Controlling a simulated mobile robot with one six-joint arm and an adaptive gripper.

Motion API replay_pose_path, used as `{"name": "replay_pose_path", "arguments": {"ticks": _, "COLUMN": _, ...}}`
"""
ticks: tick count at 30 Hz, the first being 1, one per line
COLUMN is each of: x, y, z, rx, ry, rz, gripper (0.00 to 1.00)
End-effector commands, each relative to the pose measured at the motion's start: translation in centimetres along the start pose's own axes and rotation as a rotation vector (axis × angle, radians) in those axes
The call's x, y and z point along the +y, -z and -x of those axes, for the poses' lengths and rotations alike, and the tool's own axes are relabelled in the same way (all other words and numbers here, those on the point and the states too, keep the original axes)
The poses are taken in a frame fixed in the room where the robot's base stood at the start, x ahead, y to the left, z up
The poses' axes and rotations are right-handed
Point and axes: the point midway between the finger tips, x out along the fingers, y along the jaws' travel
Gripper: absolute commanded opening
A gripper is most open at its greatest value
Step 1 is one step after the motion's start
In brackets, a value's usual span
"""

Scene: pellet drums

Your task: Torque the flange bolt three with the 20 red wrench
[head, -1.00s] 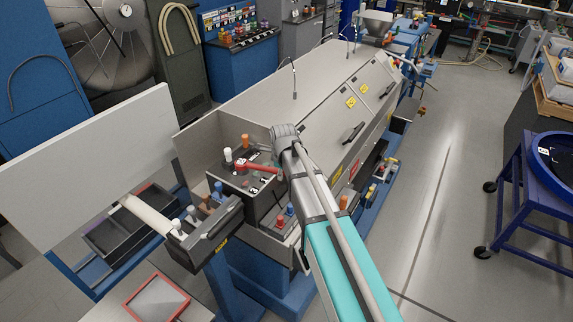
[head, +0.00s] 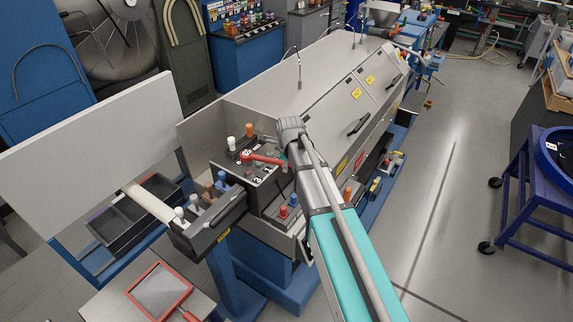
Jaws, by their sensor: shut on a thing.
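The red wrench (head: 264,158) lies nearly level over the top of the dark flange block (head: 228,172) at the machine's near end. Its left end is at a bolt position by the number labels; I cannot tell for sure which bolt it sits on. A label reading 3 (head: 257,180) shows on the near part of the block. My gripper (head: 287,160) is at the wrench's right end, shut on its handle. The fingers are mostly hidden behind my own wrist.
White and orange-topped tools (head: 249,130) stand behind the block. A dark rack (head: 212,222) with several colored handles stands in front. A pale upright panel (head: 90,160) is at left, and a red-framed tray (head: 159,291) below.

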Motion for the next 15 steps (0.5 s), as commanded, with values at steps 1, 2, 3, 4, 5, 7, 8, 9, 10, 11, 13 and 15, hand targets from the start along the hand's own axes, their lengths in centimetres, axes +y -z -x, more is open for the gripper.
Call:
{"name": "replay_pose_path", "arguments": {"ticks": 1, "x": 0.1, "y": 0.1, "z": -0.7, "rx": -0.001, "ry": 0.0, "rz": 0.0, "gripper": 0.0}}
{"name": "replay_pose_path", "arguments": {"ticks": 2, "x": 0.2, "y": 0.1, "z": -0.9, "rx": -0.001, "ry": 0.0, "rz": 0.0, "gripper": 0.0}}
{"name": "replay_pose_path", "arguments": {"ticks": 3, "x": 0.2, "y": 0.1, "z": -1.2, "rx": -0.001, "ry": 0.0, "rz": 0.0, "gripper": 0.0}}
{"name": "replay_pose_path", "arguments": {"ticks": 4, "x": 0.3, "y": 0.1, "z": -1.4, "rx": -0.001, "ry": 0.0, "rz": 0.0, "gripper": 0.0}}
{"name": "replay_pose_path", "arguments": {"ticks": 5, "x": 0.3, "y": 0.1, "z": -1.6, "rx": -0.001, "ry": 0.0, "rz": 0.0, "gripper": 0.0}}
{"name": "replay_pose_path", "arguments": {"ticks": 7, "x": 0.4, "y": 0.2, "z": -2.0, "rx": -0.001, "ry": 0.0, "rz": 0.0, "gripper": 0.0}}
{"name": "replay_pose_path", "arguments": {"ticks": 8, "x": 0.4, "y": 0.2, "z": -2.2, "rx": -0.001, "ry": 0.0, "rz": 0.0, "gripper": 0.0}}
{"name": "replay_pose_path", "arguments": {"ticks": 9, "x": 0.5, "y": 0.2, "z": -2.4, "rx": -0.001, "ry": 0.0, "rz": 0.0, "gripper": 0.0}}
{"name": "replay_pose_path", "arguments": {"ticks": 10, "x": 0.5, "y": 0.2, "z": -2.6, "rx": -0.001, "ry": 0.0, "rz": 0.0, "gripper": 0.0}}
{"name": "replay_pose_path", "arguments": {"ticks": 11, "x": 0.6, "y": 0.3, "z": -2.7, "rx": -0.001, "ry": 0.0, "rz": 0.0, "gripper": 0.0}}
{"name": "replay_pose_path", "arguments": {"ticks": 13, "x": 0.6, "y": 0.3, "z": -3.0, "rx": -0.001, "ry": 0.0, "rz": 0.0, "gripper": 0.0}}
{"name": "replay_pose_path", "arguments": {"ticks": 15, "x": 0.7, "y": 0.3, "z": -3.2, "rx": -0.001, "ry": 0.0, "rz": 0.0, "gripper": 0.0}}
